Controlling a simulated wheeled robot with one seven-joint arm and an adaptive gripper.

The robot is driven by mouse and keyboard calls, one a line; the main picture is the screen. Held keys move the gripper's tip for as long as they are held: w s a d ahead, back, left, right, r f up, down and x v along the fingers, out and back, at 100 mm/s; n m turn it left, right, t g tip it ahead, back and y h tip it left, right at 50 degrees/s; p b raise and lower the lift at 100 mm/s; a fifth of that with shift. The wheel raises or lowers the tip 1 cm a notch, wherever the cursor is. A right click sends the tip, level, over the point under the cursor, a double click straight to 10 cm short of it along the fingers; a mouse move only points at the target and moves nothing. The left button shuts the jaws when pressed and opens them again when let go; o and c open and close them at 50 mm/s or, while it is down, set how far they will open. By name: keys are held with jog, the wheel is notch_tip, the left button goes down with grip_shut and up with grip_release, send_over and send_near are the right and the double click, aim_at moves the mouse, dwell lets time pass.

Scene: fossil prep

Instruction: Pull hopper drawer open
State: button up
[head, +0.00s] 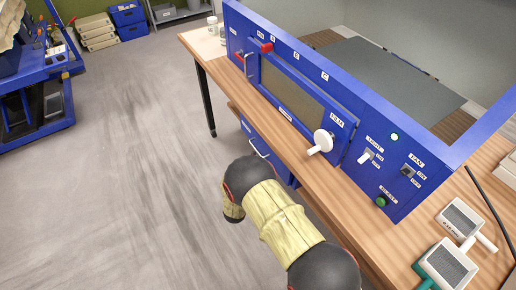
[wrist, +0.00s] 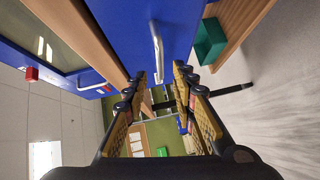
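A blue drawer front (head: 246,129) sits under the wooden tabletop, below the blue cabinet, with a pale bar handle (head: 259,149). My forearm covers its lower right part in the head view. In the wrist view the blue front (wrist: 120,22) fills the upper middle and its silver handle (wrist: 157,48) stands out from it. My gripper (wrist: 159,90) is open, with one finger on each side of the handle's near end. I see no clear contact between fingers and handle. My gripper is hidden behind my arm in the head view.
The blue cabinet (head: 285,112) above carries a white knob (head: 322,141), switches and another handle (head: 244,64). The wooden tabletop edge (wrist: 85,40) runs close beside the drawer. A green bin (wrist: 209,42) is on the other side. Open floor (head: 135,150) lies left in the head view.

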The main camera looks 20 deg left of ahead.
jog(key=w, duration=0.5)
jog(key=w+f+b, duration=0.1)
jog(key=w, duration=0.1)
jog(key=shift+w+a, duration=0.2)
jog(key=shift+a, duration=0.15)
jog(key=shift+c, duration=0.2)
grip_shut()
jog(key=shift+f, duration=0.1)
dwell(0.3)
